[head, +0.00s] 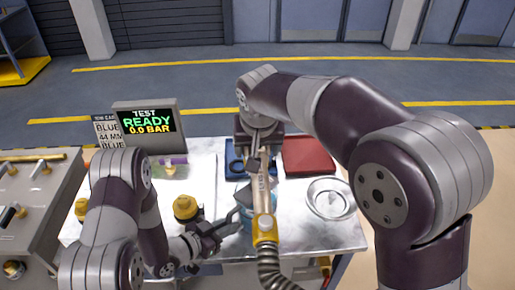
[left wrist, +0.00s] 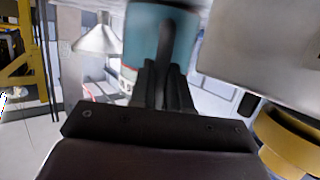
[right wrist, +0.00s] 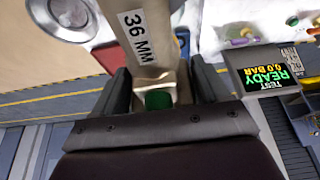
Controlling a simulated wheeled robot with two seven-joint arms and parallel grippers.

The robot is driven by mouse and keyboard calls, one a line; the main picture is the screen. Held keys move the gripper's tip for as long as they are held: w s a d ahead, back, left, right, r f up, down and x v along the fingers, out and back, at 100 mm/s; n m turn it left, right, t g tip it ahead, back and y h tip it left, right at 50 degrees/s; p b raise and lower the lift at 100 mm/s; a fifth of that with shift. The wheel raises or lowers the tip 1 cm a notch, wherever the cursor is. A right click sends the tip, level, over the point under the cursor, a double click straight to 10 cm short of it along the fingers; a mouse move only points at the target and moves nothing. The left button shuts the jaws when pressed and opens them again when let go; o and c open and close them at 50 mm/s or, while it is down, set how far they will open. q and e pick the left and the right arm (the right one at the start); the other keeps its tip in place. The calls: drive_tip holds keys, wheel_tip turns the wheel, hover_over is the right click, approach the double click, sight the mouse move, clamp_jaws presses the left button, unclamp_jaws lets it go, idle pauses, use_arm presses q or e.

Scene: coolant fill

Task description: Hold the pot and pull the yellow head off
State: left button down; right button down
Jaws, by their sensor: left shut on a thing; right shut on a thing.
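The teal pot (head: 246,222) stands near the front middle of the table, partly hidden by the filling tool. My left gripper (head: 232,222) is shut on the pot (left wrist: 150,38) from the left side; the left wrist view shows the fingers against it. My right gripper (head: 258,148) is shut on the pale handle of the tool (head: 263,195), marked 36 MM in the right wrist view (right wrist: 140,30). The tool's yellow head (head: 265,230) is at its lower end, in front of the pot in the picture. I cannot tell whether it touches the pot.
A grey ribbed hose (head: 277,273) runs from the yellow head. A round metal dish (head: 330,198) and red tray (head: 309,156) are to the right, a blue tray (head: 234,160) behind. A yellow-topped part (head: 185,207) is left. The display (head: 148,121) reads READY, 0.0 BAR.

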drive_tip(key=shift+r, duration=1.7)
use_arm(q)
drive_tip(key=c, duration=1)
unclamp_jaws()
drive_tip(key=shift+a, duration=0.1)
drive_tip(key=shift+v, duration=6)
